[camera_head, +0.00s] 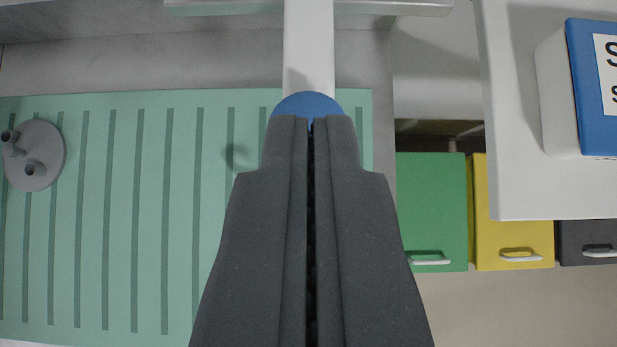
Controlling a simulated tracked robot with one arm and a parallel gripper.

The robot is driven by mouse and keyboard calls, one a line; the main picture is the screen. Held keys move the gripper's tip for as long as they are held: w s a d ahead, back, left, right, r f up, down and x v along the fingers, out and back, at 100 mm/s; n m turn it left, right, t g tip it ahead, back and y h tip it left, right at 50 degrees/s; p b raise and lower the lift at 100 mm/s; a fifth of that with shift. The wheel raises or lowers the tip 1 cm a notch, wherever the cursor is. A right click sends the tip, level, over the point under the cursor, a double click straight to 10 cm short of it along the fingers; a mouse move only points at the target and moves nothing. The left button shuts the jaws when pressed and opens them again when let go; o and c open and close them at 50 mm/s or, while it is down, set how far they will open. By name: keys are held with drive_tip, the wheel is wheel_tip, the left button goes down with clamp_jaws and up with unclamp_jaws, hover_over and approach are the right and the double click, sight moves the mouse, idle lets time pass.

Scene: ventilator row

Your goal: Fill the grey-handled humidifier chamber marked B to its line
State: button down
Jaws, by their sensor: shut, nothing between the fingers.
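My gripper (311,122) is shut and empty, its two dark fingers side by side in the middle of the view. Its tips overlap the blue rounded end (308,101) of a white bar (308,45) that runs in from the top; I cannot tell whether they touch. A grey round piece (40,160) with two short ports lies on the green ribbed mat at the far left. It may be a chamber lid or top. I see no grey handle, no B mark and no fill line. The fingers hide part of the mat.
The green ribbed mat (150,200) is mostly bare. To the right are green (432,205), yellow (512,235) and dark (590,240) fronts with white handles. A white surface (525,180) at upper right carries a blue and white box (590,100) with partly cut-off lettering.

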drive_tip(key=b+v, duration=0.1)
drive_tip(key=v, duration=0.7)
drive_tip(key=shift+r, duration=0.45)
drive_tip(key=shift+b, duration=0.3)
drive_tip(key=s+r+t+b, duration=0.3)
drive_tip(key=s+r+b, duration=0.1)
drive_tip(key=s+r, duration=0.4)
drive_tip(key=s+r+t+b, duration=0.3)
drive_tip(key=s+r+b, duration=0.2)
drive_tip(key=r, duration=0.8)
drive_tip(key=v, duration=0.3)
drive_tip(key=shift+s+f+b, duration=0.15)
drive_tip(key=shift+s+b, duration=0.15)
drive_tip(key=shift+f, duration=0.1)
